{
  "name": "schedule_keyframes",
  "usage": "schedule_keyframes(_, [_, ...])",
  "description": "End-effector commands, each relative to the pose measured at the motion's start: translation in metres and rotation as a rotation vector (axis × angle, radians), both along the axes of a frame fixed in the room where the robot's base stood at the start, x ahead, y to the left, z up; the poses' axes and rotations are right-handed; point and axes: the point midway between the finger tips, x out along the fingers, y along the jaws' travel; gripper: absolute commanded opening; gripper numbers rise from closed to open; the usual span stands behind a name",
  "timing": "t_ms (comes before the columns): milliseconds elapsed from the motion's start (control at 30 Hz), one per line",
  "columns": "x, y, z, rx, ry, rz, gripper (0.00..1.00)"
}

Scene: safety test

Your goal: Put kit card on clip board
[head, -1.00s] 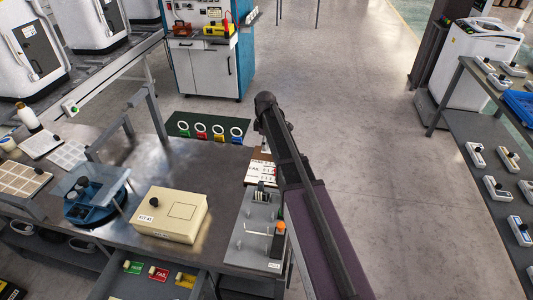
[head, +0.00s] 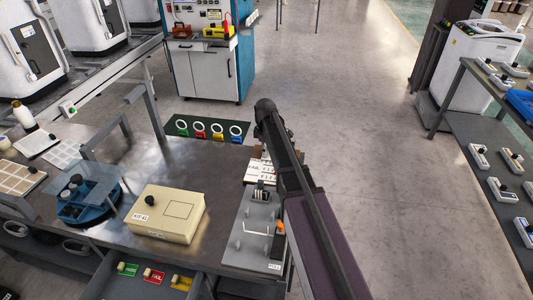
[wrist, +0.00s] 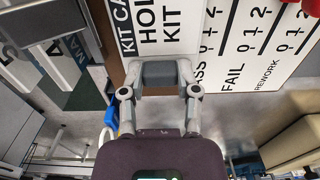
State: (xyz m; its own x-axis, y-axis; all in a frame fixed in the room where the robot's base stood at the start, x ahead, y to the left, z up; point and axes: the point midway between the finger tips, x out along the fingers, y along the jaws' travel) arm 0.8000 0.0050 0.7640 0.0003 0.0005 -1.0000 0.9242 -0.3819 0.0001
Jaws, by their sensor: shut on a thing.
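In the head view the kit card (head: 259,173) shows at the table's right edge, partly behind my arm. A brown edge, seemingly the clip board (wrist: 111,38), shows beside the card in the wrist view. The card looks over or on it; I cannot tell whether they touch. My gripper (wrist: 159,74) is shut on a small grey block at the card's edge, seemingly its grip. In the head view my arm hides the fingers.
A grey fixture panel (head: 252,246) with pegs and an orange-topped part lies just in front of the card. A cream kit box (head: 168,213) and a blue round stand (head: 86,205) are left on the table. An open drawer (head: 118,284) holds coloured tags.

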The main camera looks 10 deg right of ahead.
Motion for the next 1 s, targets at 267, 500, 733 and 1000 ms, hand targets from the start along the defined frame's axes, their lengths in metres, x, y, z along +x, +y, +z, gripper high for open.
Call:
schedule_keyframes(267, [0.0,-0.0002,-0.0001,0.0,0.0,0.0,0.0])
schedule_keyframes(500, [0.0,-0.0003,-0.0036,0.0,0.0,0.0,0.47])
schedule_keyframes(733, [0.0,-0.0004,-0.003,0.0,0.0,-0.001,0.76])
schedule_keyframes(1000, [0.0,-0.0006,-0.0027,0.0,0.0,-0.001,0.76])
